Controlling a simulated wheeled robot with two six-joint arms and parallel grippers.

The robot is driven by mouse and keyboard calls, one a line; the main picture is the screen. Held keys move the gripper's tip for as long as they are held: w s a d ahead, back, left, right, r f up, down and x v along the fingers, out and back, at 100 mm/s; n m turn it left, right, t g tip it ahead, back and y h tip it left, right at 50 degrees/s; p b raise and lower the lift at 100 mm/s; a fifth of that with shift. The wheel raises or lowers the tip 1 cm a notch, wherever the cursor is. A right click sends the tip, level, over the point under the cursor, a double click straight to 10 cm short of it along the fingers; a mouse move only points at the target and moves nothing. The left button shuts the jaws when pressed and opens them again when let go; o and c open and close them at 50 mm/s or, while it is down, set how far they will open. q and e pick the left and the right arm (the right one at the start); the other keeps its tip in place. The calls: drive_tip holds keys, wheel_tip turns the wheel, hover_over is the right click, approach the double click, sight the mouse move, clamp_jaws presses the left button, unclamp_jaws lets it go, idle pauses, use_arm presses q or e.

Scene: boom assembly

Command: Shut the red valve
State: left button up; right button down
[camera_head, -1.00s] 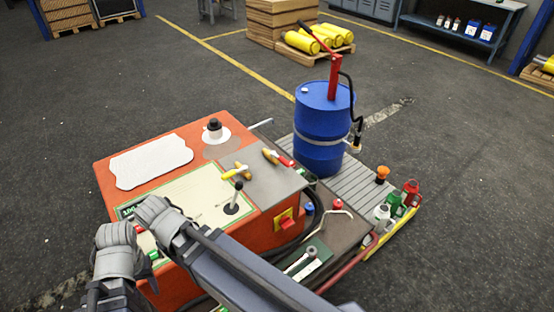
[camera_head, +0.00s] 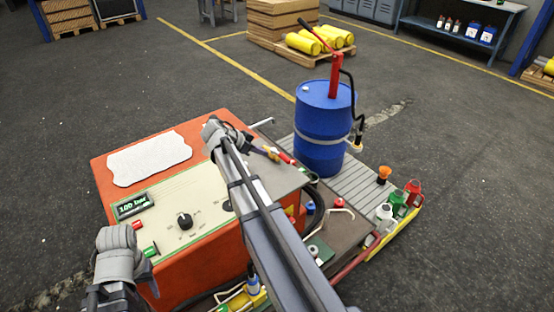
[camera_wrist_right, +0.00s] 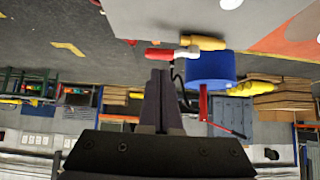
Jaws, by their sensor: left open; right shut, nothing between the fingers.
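The orange machine (camera_head: 107,187) carries a grey plate (camera_head: 289,181) on its top right. A red-handled valve (camera_head: 285,157) lies near the plate's far edge; its red handle (camera_wrist_right: 158,53) and a yellow part (camera_wrist_right: 203,43) show just beyond my fingertips in the right wrist view. My right gripper (camera_head: 246,137) is shut and empty, above the machine top and left of the red handle, apart from it as far as I can see. Its forearm hides the yellow-handled valve and part of the plate. My left gripper (camera_head: 146,264) is open at the machine's front left corner.
A blue drum (camera_head: 322,130) with a red pump lever (camera_head: 334,77) stands right behind the plate. The panel display (camera_head: 132,205) reads 100 bar, above a black knob (camera_head: 185,221). Small bottles (camera_head: 396,205) stand at the right edge. A white cloth (camera_head: 150,158) lies flat.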

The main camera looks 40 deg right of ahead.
sight(283, 159)
drive_tip(key=b+x, duration=0.3)
drive_tip(key=x, duration=0.1)
drive_tip(key=b+x, duration=0.3)
drive_tip(key=x, duration=0.2)
drive_tip(key=shift+w+a+f, duration=0.15)
drive_tip(key=shift+a+f, duration=0.05)
drive_tip(key=shift+a, duration=0.05)
drive_tip(key=shift+d+f+b, duration=0.3)
drive_tip(key=shift+d+b, duration=0.2)
drive_tip(key=shift+d, duration=0.1)
drive_tip(key=shift+s+d+n+t, duration=0.2)
drive_tip(key=shift+n+t, duration=0.1)
drive_tip(key=shift+n, duration=0.1)
